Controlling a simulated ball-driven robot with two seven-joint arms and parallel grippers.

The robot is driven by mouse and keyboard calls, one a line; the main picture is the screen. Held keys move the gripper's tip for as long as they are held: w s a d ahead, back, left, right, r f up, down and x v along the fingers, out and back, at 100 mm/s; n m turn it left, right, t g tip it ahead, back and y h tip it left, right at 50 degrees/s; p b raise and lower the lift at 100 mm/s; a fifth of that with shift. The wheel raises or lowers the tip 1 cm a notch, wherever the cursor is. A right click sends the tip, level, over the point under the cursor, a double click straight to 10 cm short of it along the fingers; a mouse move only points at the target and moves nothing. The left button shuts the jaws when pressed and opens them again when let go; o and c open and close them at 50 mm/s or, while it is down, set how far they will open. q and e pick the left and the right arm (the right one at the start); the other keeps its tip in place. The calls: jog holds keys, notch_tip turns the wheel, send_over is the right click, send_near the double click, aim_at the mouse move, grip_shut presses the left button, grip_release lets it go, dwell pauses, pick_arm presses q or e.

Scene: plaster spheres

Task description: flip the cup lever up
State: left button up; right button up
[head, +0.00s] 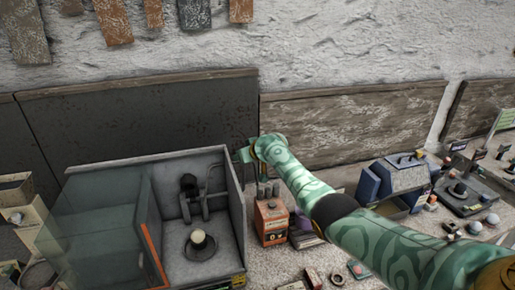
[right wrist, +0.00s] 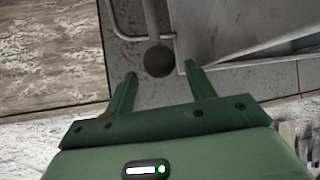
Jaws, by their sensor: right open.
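The grey open-fronted box (head: 232,190) stands left of centre in the head view. Inside it, a pale ball sits on a dark round cup (head: 201,249), with a dark upright fitting (head: 190,186) behind it. My right gripper (head: 246,154) is beside the box's upper right edge. In the right wrist view the right gripper (right wrist: 160,82) is open and empty. A grey rod with a dark round end (right wrist: 158,61) lies ahead, between its fingertips in the picture; I cannot tell whether this is the cup lever. My left gripper is not in view.
A clear panel (head: 95,240) stands open at the box's left. An orange box (head: 271,222) stands close to its right side. A blue-grey case (head: 395,180) and a dark tray (head: 466,196) are further right. A dark panel (head: 140,120) stands behind.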

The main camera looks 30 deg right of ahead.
jog(key=p+v, duration=0.3)
jog(key=v, duration=1.1)
jog(key=shift+s+d+r, duration=0.15)
jog(key=shift+d+r, duration=0.1)
jog(key=shift+r, duration=0.1)
